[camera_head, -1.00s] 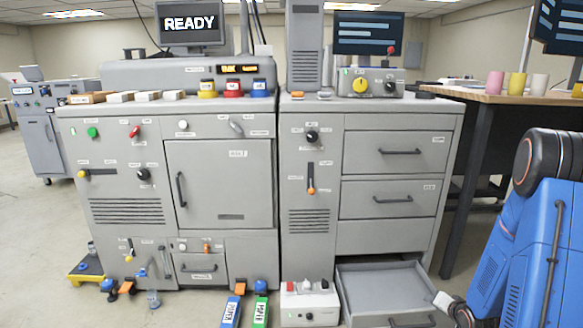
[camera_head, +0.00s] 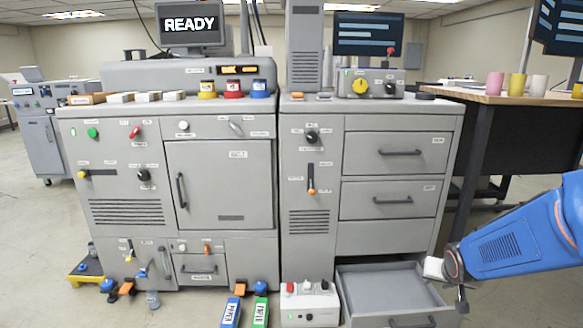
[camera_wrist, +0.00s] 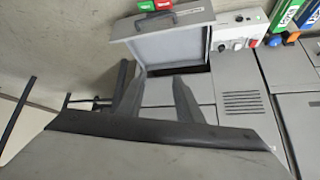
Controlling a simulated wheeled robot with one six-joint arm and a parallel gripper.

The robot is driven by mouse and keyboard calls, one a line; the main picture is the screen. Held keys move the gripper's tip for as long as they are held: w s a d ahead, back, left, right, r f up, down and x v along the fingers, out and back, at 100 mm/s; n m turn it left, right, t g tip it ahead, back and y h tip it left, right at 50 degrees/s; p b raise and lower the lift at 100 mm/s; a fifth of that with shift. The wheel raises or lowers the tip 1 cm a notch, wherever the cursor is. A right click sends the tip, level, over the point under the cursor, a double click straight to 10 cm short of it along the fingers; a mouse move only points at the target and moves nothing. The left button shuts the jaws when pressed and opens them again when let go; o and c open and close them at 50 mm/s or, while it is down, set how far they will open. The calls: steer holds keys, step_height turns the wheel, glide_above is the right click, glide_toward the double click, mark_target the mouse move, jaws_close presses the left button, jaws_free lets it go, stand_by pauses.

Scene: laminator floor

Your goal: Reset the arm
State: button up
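My gripper (camera_head: 450,278) is at the lower right of the head view, beside the right edge of the pulled-out bottom drawer (camera_head: 385,285). My blue arm reaches in from the right. In the wrist view my gripper (camera_wrist: 157,98) shows two dark fingers spread apart with nothing between them. The open drawer, seen beyond the fingers in the wrist view (camera_wrist: 172,52), has a bare grey inside. I cannot tell whether the gripper touches the drawer.
The grey cabinet (camera_head: 400,236) stands left of my arm, with its upper drawers shut. A white switch box (camera_head: 309,303) stands left of the open drawer. A table (camera_head: 500,97) with several mugs is at the upper right. Open floor lies below the table.

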steer(key=s+a+r+n, duration=0.1)
steer(key=s+a+r, duration=0.2)
steer(key=s, duration=0.5)
steer(key=s+a+r+n+g+y, duration=0.1)
steer(key=s+a+r, duration=0.3)
steer(key=s, duration=0.5)
steer(key=s+a+r+n+g+y, duration=0.1)
steer(key=s+a+r+n, duration=0.1)
steer(key=s+a, duration=0.4)
steer(key=shift+s+r, duration=0.8)
steer(key=shift+s, duration=0.4)
